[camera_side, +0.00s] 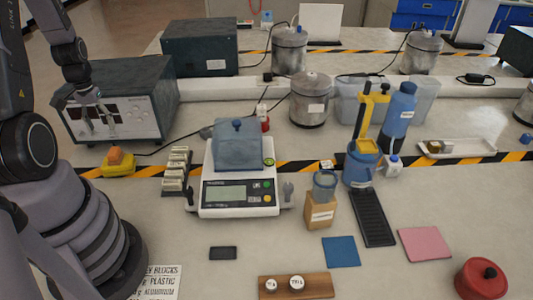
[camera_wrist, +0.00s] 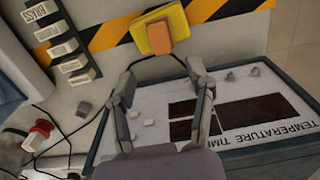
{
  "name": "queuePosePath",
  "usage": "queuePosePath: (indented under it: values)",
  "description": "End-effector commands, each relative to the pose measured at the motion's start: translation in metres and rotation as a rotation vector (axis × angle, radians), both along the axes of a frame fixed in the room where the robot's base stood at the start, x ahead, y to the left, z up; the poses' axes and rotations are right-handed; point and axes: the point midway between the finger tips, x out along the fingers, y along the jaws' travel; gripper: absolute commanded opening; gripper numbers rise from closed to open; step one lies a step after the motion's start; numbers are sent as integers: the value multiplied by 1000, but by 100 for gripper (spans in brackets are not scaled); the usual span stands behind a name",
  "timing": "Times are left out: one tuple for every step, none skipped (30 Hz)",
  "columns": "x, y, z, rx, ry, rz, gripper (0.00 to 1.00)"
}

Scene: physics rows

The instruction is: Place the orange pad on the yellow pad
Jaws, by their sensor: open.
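The orange pad (camera_side: 116,154) is a small block resting on top of the larger yellow pad (camera_side: 117,167), at the left of the bench in front of the grey control box. In the wrist view the orange pad (camera_wrist: 159,38) lies on the yellow pad (camera_wrist: 160,27), turned relative to it and near its lower edge. My gripper (camera_side: 92,127) is open and empty, raised in front of the box's panel and apart from the pads. In the wrist view its two fingers (camera_wrist: 160,85) are spread below the pads, with nothing between them.
The grey control box (camera_side: 122,105) stands close behind my gripper. A rack of labelled blocks (camera_side: 175,170) and a balance (camera_side: 240,190) stand to the right of the pads. A black cable runs near the pads. A striped tape line crosses the bench there.

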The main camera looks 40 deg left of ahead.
Motion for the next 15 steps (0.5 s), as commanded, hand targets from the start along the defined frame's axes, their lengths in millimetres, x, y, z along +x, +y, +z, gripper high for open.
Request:
queuePosePath:
  values:
    - [1,1,9,4,-3,0,53]
    - [1,1,13,3,-1,0,53]
    - [1,1,17,4,-2,0,53]
    - [0,0,20,1,-1,0,53]
    - [0,0,22,1,-1,-1,53]
    - [2,0,26,4,-3,-5,53]
    - [4,-2,30,8,-5,-11,53]
    - [7,-4,36,13,-8,-22,53]
    - [13,-9,45,24,-18,-43,53]
    - [19,-15,55,35,-26,-64,53]
    - [25,-21,66,47,-37,-89,53]
    - [35,-33,83,67,-56,-130,53]
    - [41,-44,97,82,-71,-163,53]
    - [47,-57,112,96,-89,-199,53]
    - [53,-76,132,116,-115,-251,53]
